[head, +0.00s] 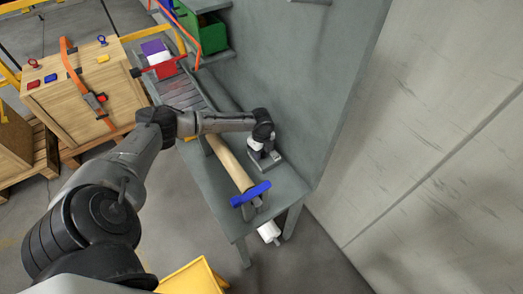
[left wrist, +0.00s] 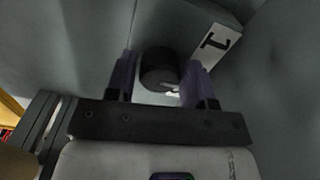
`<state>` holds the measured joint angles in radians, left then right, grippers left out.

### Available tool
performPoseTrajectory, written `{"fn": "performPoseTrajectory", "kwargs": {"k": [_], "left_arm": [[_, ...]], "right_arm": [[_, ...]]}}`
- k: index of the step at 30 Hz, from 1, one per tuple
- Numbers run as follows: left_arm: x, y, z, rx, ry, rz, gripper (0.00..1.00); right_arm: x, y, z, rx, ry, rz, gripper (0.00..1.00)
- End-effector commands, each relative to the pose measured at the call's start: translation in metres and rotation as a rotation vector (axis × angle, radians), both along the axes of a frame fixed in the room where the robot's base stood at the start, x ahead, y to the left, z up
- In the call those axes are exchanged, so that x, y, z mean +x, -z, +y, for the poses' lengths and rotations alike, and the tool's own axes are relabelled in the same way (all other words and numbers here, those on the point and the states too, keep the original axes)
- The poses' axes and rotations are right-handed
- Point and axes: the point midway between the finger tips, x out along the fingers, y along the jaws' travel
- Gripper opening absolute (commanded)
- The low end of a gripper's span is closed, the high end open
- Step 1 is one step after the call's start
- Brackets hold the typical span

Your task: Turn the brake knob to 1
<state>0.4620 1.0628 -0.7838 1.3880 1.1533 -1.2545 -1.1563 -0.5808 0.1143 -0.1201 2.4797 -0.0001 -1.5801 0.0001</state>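The brake knob (left wrist: 158,68) is a short dark cylinder in the left wrist view, in front of a grey surface. A white label with a black 1 (left wrist: 215,45) is on a grey part just right of and beyond it. My left gripper (left wrist: 160,82) has one purple-padded finger on each side of the knob. Narrow gaps seem to show between pads and knob, so it looks open around it. In the head view, my left gripper (head: 262,143) is over a small grey device on the bench and hides the knob. My right gripper is not in view.
The grey bench (head: 285,190) stands along a grey wall. A tan roller (head: 230,163) with a blue end piece (head: 250,194) lies left of the device. Wooden crates (head: 75,90) stand on the left and a yellow object (head: 190,280) at the bottom. Floor right of the bench is clear.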

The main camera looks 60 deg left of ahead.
Motion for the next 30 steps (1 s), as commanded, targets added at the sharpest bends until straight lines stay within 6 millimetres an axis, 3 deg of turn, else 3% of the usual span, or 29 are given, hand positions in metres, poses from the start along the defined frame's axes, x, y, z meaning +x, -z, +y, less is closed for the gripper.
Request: {"fn": "performPoseTrajectory", "kwargs": {"k": [9,17,30], "left_arm": [[0.0,0.0,0.0,0.0,0.0,0.0,0.18],[0.0,-0.003,-0.001,-0.001,-0.039,0.001,0.18],[-0.001,-0.006,-0.001,-0.001,-0.362,0.003,0.18]], "right_arm": [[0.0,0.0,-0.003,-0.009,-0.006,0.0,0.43],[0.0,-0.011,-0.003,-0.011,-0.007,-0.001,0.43],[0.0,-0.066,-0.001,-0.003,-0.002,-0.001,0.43]]}}
